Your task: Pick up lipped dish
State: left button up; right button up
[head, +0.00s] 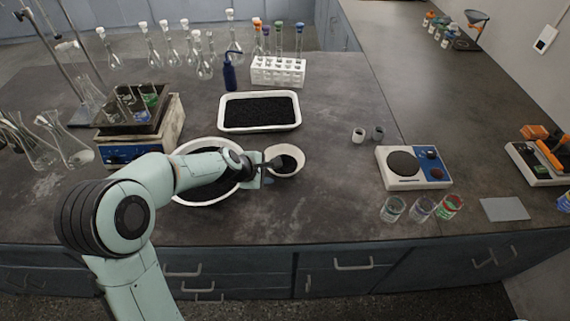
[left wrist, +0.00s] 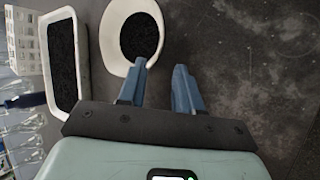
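A small white dish (head: 285,173) holding dark grains stands on the bench in the middle of the head view; I take it as the lipped dish. It also shows at the top of the left wrist view (left wrist: 109,40), where its outline is not quite round. My left gripper (head: 276,163) is at the left side of this dish. In the left wrist view the two blue fingers (left wrist: 160,66) are apart with nothing gripped between them. The left finger's tip overlaps the dish's near rim; I cannot tell whether it touches. My right gripper is not in view.
A large white bowl (head: 190,201) with dark contents lies partly under my left arm. A white rectangular tray (head: 262,130) of black grains stands behind.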

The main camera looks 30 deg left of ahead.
pick_arm(q)
jog(key=x, duration=0.5)
jog(key=d+x, duration=0.1)
jog(key=x, duration=0.1)
jog(key=shift+w+r, duration=0.1)
jog(key=shift+w, duration=0.35)
grip_shut()
